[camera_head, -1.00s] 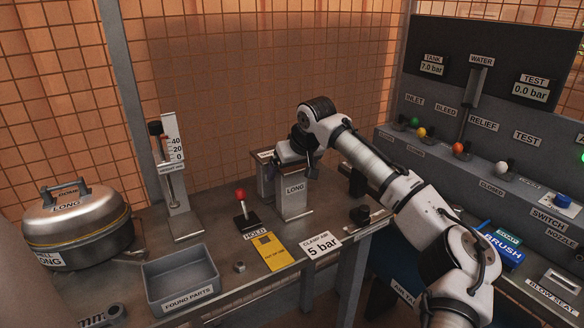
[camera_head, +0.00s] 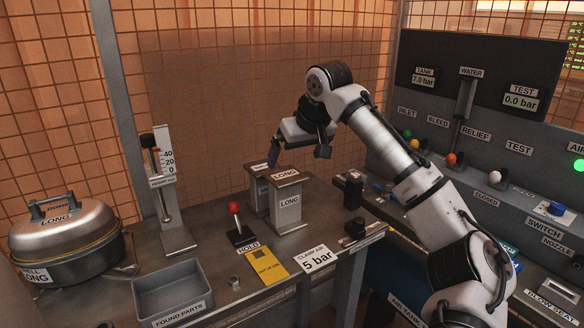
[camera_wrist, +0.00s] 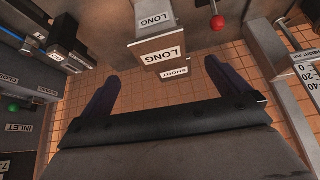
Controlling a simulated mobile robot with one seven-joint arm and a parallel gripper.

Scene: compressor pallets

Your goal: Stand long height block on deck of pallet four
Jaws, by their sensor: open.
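The long height block (camera_head: 290,212) is a grey upright block with a brown top, labelled LONG on its top and front. It stands on the metal bench beside the shorter block (camera_head: 257,188). In the wrist view the long block (camera_wrist: 152,27) shows at the top centre, beyond the fingers. My gripper (camera_head: 274,153) is above and behind the blocks in the head view, with one dark finger plainly showing. In the wrist view my gripper (camera_wrist: 162,72) is open, with nothing between its fingers and a gap to the long block. Pallet four is not identifiable in these frames.
A red-knobbed HOLD lever (camera_head: 237,218) and a yellow tag (camera_head: 265,265) are in front of the blocks. A height gauge (camera_head: 168,190), a grey found-parts tray (camera_head: 172,292) and a metal pot (camera_head: 66,236) are left. A valve panel (camera_head: 480,150) stands right.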

